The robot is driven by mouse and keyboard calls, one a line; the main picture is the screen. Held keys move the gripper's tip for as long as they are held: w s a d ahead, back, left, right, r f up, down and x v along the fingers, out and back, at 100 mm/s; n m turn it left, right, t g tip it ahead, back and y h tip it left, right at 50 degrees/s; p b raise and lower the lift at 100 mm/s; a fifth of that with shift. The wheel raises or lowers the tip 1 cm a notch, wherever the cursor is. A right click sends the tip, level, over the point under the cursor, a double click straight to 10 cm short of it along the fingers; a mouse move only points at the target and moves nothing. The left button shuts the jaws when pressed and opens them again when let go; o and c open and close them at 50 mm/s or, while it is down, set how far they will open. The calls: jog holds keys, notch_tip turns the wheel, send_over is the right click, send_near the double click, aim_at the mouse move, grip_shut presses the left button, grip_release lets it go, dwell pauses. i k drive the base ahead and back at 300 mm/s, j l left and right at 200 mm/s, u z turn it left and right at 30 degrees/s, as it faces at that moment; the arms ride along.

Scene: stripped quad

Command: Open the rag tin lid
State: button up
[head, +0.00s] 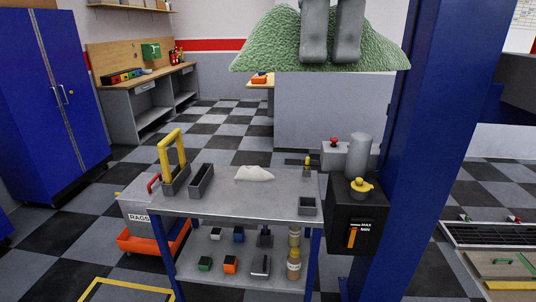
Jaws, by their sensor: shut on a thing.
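The rag tin (139,222) is a grey bin with a white RAGS label, at the left behind the near end of the cart. It stands on an orange-red base on the floor. Its top is partly hidden by the cart, so I cannot tell how the lid sits. A red bar, perhaps its handle (154,183), shows above its top edge.
A grey cart (228,204) holds trays, a yellow loop handle and a white rag, with small blocks and bottles below. A blue post (400,150) and black tank (356,215) stand right. Blue cabinets (45,90) stand left. Checkered floor is open behind the cart.

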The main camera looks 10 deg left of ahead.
aim_at(144, 189)
jog(key=u, duration=0.4)
jog(key=l+u, duration=0.15)
jog(key=u, duration=0.7)
jog(key=l+u, duration=0.15)
jog(key=u, duration=0.3)
